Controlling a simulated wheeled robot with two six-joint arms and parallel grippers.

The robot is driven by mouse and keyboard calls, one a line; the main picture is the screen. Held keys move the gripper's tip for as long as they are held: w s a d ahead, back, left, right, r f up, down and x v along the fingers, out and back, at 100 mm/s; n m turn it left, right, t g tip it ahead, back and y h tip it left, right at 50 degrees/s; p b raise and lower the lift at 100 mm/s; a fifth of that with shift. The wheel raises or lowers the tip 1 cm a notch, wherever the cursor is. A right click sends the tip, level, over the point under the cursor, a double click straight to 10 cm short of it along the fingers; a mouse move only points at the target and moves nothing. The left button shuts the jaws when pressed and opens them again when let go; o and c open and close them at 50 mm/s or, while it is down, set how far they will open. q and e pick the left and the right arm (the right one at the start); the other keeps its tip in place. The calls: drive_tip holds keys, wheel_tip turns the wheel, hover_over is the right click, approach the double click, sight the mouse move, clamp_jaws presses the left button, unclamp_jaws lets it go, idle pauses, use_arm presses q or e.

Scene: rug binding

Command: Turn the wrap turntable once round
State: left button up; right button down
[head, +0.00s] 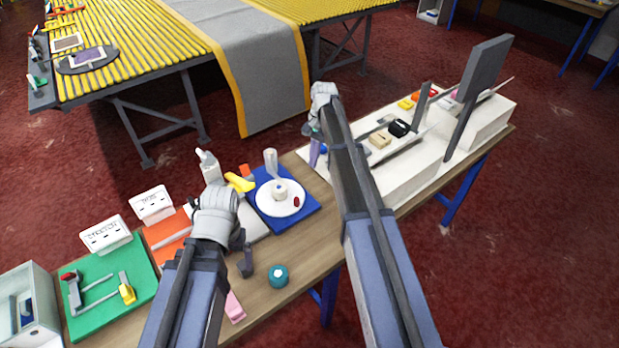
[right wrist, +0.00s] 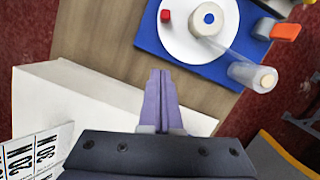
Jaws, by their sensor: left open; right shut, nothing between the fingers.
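The wrap turntable is a white disc (head: 273,209) on a blue base (head: 312,207) on the wooden bench. A pale roll (head: 280,191) sits at its centre, and a red knob (head: 297,202) stands near its rim. In the right wrist view the disc (right wrist: 182,50) and its red knob (right wrist: 165,15) lie ahead of the fingers. My right gripper (head: 316,152) is shut and empty, apart from the disc, beyond the base's right side; its fingers show in the right wrist view (right wrist: 160,78). My left gripper (head: 218,188) is left of the turntable; its fingertips are hard to see.
A translucent cylinder (head: 270,160) stands at the base's back edge, beside a yellow tool (head: 240,182). A teal spool (head: 278,275) lies in front. White blocks (head: 405,180) fill the bench's right. A green board (head: 105,285) lies left. A yellow roller table (head: 130,50) carries a grey rug.

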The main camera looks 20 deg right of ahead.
sight(300, 203)
drive_tip(key=shift+r, duration=0.1)
use_arm(q)
wheel_tip(300, 203, down, 11)
drive_tip(key=b, duration=1)
drive_tip(key=shift+r+b, duration=0.15)
drive_tip(key=shift+b, duration=0.25)
use_arm(e)
drive_tip(key=x, duration=1.1)
use_arm(q)
drive_tip(key=shift+r+p, duration=0.5)
use_arm(e)
drive_tip(key=shift+s+a+r, duration=0.25)
drive_tip(key=shift+s+a, duration=0.25)
drive_tip(key=shift+a, duration=0.1)
drive_tip(key=shift+s+a+r, duration=0.25)
drive_tip(key=shift+s+a, duration=0.25)
drive_tip(key=shift+a, duration=0.05)
drive_tip(key=shift+s+a, duration=0.25)
drive_tip(key=shift+a, duration=0.1)
drive_tip(key=shift+w, duration=0.1)
drive_tip(key=shift+s+a+m, duration=0.3)
drive_tip(key=shift+s+m, duration=0.25)
drive_tip(key=shift+m, duration=0.15)
